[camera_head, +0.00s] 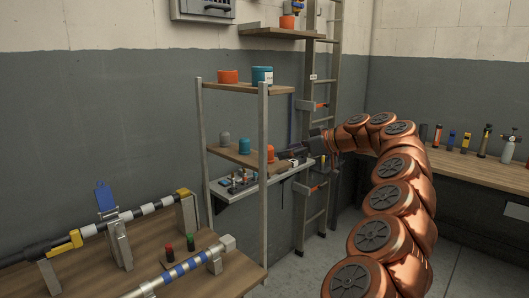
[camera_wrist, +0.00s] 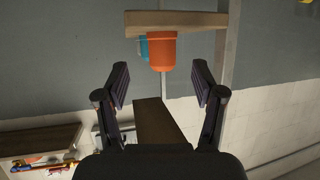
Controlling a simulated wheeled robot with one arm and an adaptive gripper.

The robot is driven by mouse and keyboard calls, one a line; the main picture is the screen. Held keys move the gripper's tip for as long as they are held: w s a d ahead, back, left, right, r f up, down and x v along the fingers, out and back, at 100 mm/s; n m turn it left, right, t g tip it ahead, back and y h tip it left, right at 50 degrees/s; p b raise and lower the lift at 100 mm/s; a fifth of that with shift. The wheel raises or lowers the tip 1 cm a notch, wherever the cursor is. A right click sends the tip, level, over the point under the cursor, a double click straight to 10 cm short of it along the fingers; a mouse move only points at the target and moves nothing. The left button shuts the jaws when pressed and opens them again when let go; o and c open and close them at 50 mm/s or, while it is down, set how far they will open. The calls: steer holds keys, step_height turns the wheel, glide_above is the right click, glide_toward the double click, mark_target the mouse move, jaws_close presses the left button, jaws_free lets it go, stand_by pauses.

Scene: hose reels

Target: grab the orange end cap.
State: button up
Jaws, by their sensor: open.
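The orange end cap (camera_head: 270,153) stands near the right end of the shelf unit's middle board (camera_head: 238,154), partly behind a post. My gripper (camera_head: 308,145) is just to the right of it in the head view, pointing towards the shelf. In the wrist view, which looks upside down, an orange cup-shaped piece (camera_wrist: 162,52), seemingly this cap, rests against a wooden board (camera_wrist: 185,22). It is ahead of my open gripper (camera_wrist: 161,82), between the finger directions and beyond the tips. Nothing is held.
A teal object (camera_wrist: 143,47) is partly hidden behind the orange piece. An orange bowl (camera_head: 228,76) and teal can (camera_head: 262,76) stand on the top board. Metal posts (camera_head: 262,180) and a ladder (camera_head: 318,130) are close by.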

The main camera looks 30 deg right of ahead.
mark_target(273, 151)
steer(key=shift+x, duration=1.05)
steer(key=shift+w+a+r+p, duration=0.1)
steer(key=shift+w+a+p, duration=0.35)
steer(key=shift+p, duration=0.1)
steer(key=p+x, duration=0.2)
steer(key=x, duration=0.2)
steer(key=shift+w+r, duration=0.1)
steer(key=shift+w, duration=0.15)
steer(key=c, duration=1.1)
